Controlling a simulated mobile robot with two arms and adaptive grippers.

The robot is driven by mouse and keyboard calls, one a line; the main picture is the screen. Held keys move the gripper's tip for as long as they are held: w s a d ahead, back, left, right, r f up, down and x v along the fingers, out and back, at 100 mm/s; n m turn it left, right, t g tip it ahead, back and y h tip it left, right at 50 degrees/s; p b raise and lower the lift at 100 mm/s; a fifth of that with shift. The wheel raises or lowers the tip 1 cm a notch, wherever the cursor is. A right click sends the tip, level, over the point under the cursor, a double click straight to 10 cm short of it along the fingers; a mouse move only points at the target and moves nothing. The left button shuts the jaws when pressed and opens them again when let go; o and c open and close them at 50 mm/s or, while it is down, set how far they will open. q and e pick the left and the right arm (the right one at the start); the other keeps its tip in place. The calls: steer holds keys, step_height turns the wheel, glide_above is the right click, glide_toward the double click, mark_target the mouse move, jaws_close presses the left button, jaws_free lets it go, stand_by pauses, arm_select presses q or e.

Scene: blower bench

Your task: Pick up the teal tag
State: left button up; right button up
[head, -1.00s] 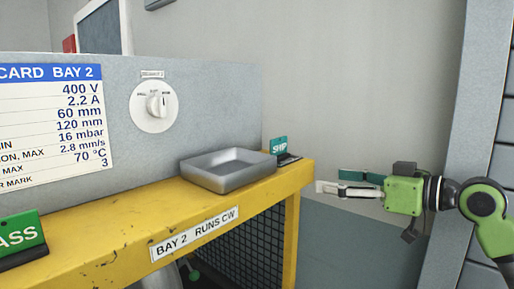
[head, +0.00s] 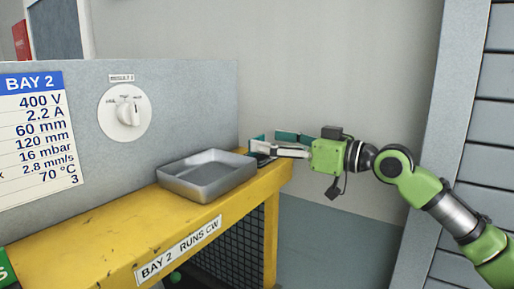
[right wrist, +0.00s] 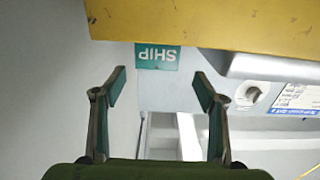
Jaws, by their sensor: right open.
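The teal tag, lettered SHIP, shows upside down in the right wrist view (right wrist: 158,57). It stands at the right end of the yellow bench in the head view (head: 256,143), mostly hidden by my fingers. My right gripper is open in the right wrist view (right wrist: 161,86), with one finger on each side of the line to the tag. The tag appears just beyond the fingertips; I see no contact. In the head view my right gripper (head: 268,145) reaches in from the right at tag height. My left gripper is not in view.
A grey metal tray (head: 207,176) sits on the yellow bench (head: 110,231), just left of the tag. Behind it rises a grey panel with a white dial (head: 126,112) and a data card (head: 36,130). Right of the bench is open space before a grey post (head: 437,130).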

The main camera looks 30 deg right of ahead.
mark_target(258, 138)
steer(key=shift+w+r+p, duration=0.15)
steer(key=shift+w+p, duration=0.25)
steer(key=x, duration=0.1)
steer(key=p+x, duration=0.1)
steer(key=x, duration=0.1)
steer(key=shift+d+f, duration=0.1)
steer(key=shift+f, duration=0.15)
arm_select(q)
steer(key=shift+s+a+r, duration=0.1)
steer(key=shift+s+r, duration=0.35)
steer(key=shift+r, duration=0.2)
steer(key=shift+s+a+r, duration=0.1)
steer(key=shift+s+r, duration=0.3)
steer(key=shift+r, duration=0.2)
arm_select(e)
steer(key=shift+w+a, duration=0.25)
steer(key=shift+w, duration=0.35)
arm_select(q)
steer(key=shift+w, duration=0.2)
arm_select(e)
steer(key=c, duration=1.2)
